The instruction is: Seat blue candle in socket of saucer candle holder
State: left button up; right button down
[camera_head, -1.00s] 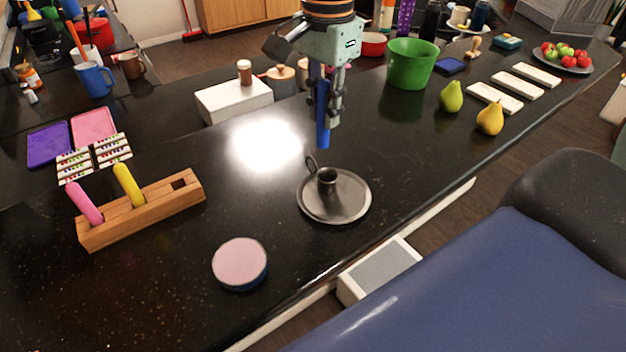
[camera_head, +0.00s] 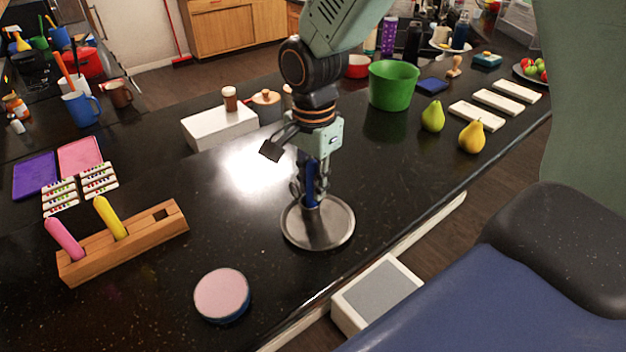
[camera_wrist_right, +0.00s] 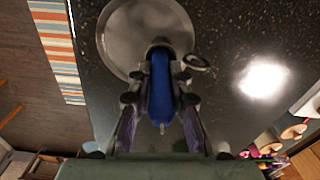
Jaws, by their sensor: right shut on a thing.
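The blue candle (camera_head: 310,190) is upright between the fingers of my right gripper (camera_head: 312,188), which is shut on it. The candle also shows in the right wrist view (camera_wrist_right: 160,88), between both fingers. The saucer candle holder (camera_head: 330,238) is a grey metal dish on the black counter, directly below the gripper. In the right wrist view its dish (camera_wrist_right: 118,45) and ring handle (camera_wrist_right: 196,61) show. The candle's lower end is at the socket; the fingers and candle hide whether it is fully inside. My left gripper is not in view.
A wooden block (camera_head: 130,245) with a pink and a yellow candle stands at the left. A round pink-topped tin (camera_head: 221,293) is near the front edge. A white box (camera_head: 218,127) and a green bucket (camera_head: 393,86) stand behind. Counter around the saucer is clear.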

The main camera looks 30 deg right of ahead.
jog(key=shift+s+a, duration=0.1)
jog(key=shift+a, duration=0.2)
jog(key=c, duration=1.6)
grip_release()
jog(key=shift+a, duration=0.15)
jog(key=o, duration=0.3)
jog(key=shift+w, duration=0.2)
jog(key=shift+o, duration=0.2)
jog(key=shift+d, duration=0.25)
jog(key=shift+d+f, duration=0.1)
jog(key=shift+d, duration=0.05)
jog(key=shift+s+a+r, duration=0.1)
jog(key=shift+a+r, duration=0.1)
jog(key=shift+r, duration=0.35)
notch_tip(320, 180, up, 11)
jog(key=shift+s+b, duration=0.1)
jog(key=shift+b, duration=0.25)
jog(key=shift+a+r, duration=0.2)
